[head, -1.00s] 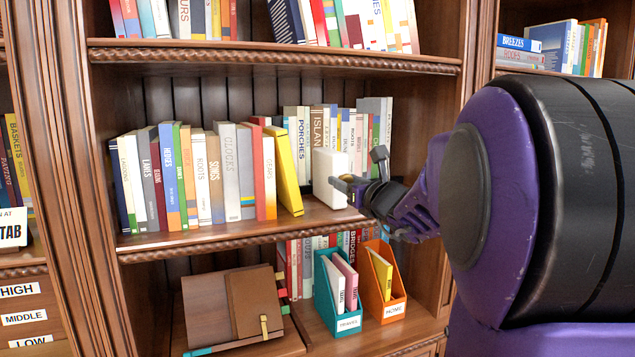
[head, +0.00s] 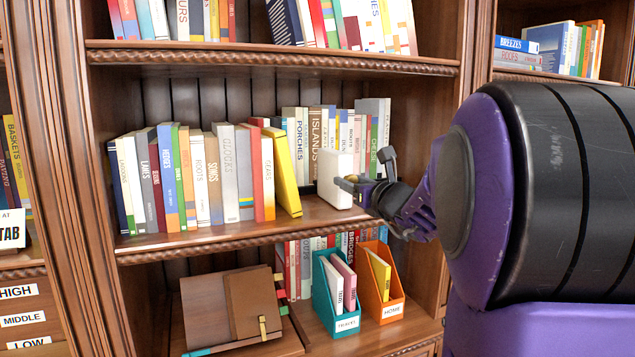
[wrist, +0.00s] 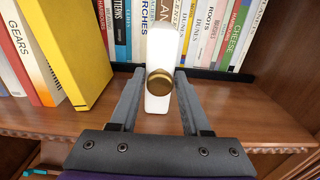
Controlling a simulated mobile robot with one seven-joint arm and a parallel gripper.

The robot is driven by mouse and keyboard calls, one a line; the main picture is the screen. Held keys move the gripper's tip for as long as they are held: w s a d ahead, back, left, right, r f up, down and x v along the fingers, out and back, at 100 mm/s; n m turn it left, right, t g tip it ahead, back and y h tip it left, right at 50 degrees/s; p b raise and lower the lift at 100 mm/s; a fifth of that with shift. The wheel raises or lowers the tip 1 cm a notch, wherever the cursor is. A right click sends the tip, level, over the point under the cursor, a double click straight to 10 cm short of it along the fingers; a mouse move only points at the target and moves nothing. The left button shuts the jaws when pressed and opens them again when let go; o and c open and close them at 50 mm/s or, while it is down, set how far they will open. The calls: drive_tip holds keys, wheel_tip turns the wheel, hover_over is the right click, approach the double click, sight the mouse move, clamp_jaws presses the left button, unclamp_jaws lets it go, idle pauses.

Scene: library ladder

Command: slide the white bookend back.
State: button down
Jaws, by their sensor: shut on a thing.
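The white bookend (head: 333,172) stands upright on the middle shelf, to the right of the leaning yellow book (head: 287,175) and apart from it. In the wrist view the bookend (wrist: 162,50) has a round brass knob (wrist: 159,82) on its near face. My gripper (wrist: 159,72) has one finger on each side of the knob and is shut on the bookend by it. In the head view my gripper (head: 350,184) reaches the bookend from the right. The exact finger contact is hard to see.
A row of books (head: 190,175) stands left of the yellow book. More books (wrist: 210,35) stand on a dark riser behind the bookend. Bare shelf (wrist: 240,110) lies to the right. File boxes (head: 337,290) stand on the shelf below.

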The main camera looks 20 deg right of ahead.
drive_tip(key=d+p, duration=0.1)
drive_tip(key=d, duration=0.5)
drive_tip(key=d+p, duration=0.1)
drive_tip(key=d, duration=0.5)
drive_tip(key=d+p, duration=0.1)
drive_tip(key=d, duration=0.6)
drive_tip(key=shift+w+d, duration=0.1)
drive_tip(key=shift+w, duration=0.2)
drive_tip(key=c, duration=0.5)
unclamp_jaws()
drive_tip(key=shift+c, duration=0.2)
drive_tip(key=s+b, duration=0.1)
drive_tip(key=s, duration=1.6)
drive_tip(key=shift+s+d, duration=0.2)
drive_tip(key=shift+d, duration=0.05)
drive_tip(key=shift+w+f, duration=0.1)
